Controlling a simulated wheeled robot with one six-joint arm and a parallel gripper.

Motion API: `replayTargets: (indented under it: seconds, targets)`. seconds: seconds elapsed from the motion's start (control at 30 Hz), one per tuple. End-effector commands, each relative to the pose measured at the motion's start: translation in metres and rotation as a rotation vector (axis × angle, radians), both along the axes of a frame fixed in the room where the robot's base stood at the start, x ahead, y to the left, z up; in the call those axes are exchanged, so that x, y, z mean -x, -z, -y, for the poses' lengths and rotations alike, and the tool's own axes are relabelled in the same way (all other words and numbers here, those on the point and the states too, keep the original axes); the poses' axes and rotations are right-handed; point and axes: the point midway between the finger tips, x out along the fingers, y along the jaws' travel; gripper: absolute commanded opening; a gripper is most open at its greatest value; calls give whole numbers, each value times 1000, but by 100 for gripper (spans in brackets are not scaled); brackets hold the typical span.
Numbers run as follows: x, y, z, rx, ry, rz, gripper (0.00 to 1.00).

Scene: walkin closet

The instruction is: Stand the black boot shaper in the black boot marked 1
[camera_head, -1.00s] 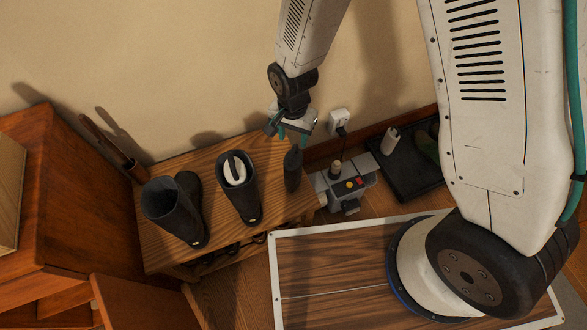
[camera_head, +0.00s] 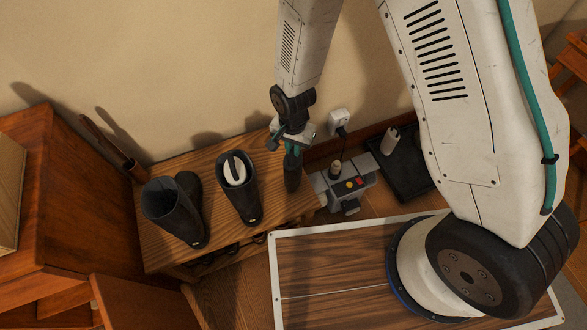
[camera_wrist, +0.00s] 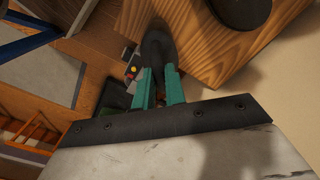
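The black boot shaper (camera_head: 292,172) stands upright on the right end of the wooden bench. My gripper (camera_head: 292,148) is at its top; in the wrist view the teal fingers (camera_wrist: 160,84) lie on either side of its narrow upper end. Whether they press on it is unclear. A black boot (camera_head: 172,212) with an empty, open top stands at the bench's left. Another black boot (camera_head: 238,192) in the middle holds a white shaper (camera_head: 235,170). Small pale marks on the boots' fronts are too small to read.
A dark boot-like item (camera_head: 189,184) stands behind the left boot. The wooden bench (camera_head: 215,152) has a wall behind it. A grey device (camera_head: 343,184) with coloured buttons and a dark tray (camera_head: 405,165) lie to the right. A wooden cabinet (camera_head: 75,190) is at the left.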

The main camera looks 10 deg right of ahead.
Motion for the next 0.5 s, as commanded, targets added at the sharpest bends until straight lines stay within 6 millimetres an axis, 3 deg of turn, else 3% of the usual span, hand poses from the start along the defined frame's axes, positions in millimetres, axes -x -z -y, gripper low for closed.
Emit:
replayTargets:
  seconds: [0.5]
  targets:
    - [0,-9,0,0,0,0,0]
